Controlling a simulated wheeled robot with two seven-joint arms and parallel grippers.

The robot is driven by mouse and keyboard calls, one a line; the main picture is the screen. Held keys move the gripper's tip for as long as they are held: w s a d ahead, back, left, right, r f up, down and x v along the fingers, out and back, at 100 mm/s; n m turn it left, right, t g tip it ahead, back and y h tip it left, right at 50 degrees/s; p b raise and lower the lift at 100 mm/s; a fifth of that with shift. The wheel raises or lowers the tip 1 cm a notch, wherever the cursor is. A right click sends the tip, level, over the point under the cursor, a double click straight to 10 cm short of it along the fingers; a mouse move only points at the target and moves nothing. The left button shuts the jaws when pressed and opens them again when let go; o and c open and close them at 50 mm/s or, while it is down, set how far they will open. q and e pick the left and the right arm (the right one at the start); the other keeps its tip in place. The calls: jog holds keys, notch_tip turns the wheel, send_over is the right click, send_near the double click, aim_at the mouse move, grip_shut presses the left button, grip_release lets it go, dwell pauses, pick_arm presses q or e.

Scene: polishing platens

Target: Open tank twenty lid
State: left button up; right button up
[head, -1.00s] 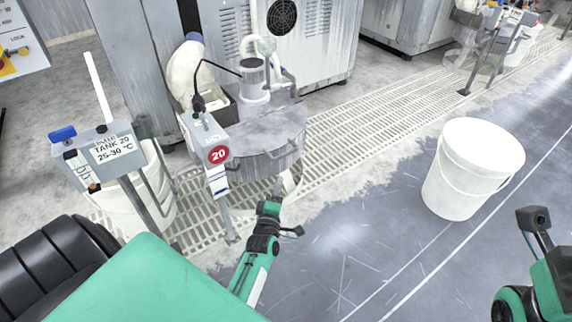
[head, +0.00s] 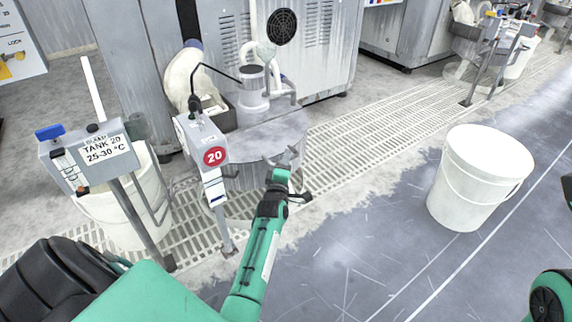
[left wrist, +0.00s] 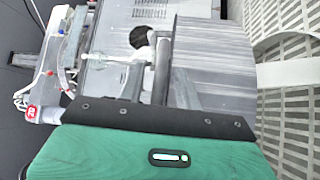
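Tank twenty is a round grey metal tank; its flat lid (head: 262,140) is down, behind a post with a red round "20" sign (head: 215,156). A curved bar handle (head: 230,173) shows at the lid's front left. My left gripper (head: 283,156) is at the lid's right front edge, fingers apart. In the left wrist view, the gripper's fingers (left wrist: 165,82) point toward the streaked metal lid (left wrist: 215,65), and a dark upright bar shows by them. I cannot tell whether they touch it. My right gripper is out of view; only part of that arm shows at the right edge.
A grey box labelled "TANK 20 25-30 °C" (head: 103,150) stands on a post at left, before a white container (head: 115,215). A white lidded bucket (head: 480,175) stands on the floor at right. Pale floor grating (head: 370,125) runs behind. A pump (head: 253,82) stands on the tank's far side.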

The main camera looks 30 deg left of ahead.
pick_arm(q)
jog(key=shift+w+a, duration=0.1)
jog(key=shift+w, duration=0.1)
grip_shut()
jog(key=shift+r, duration=0.1)
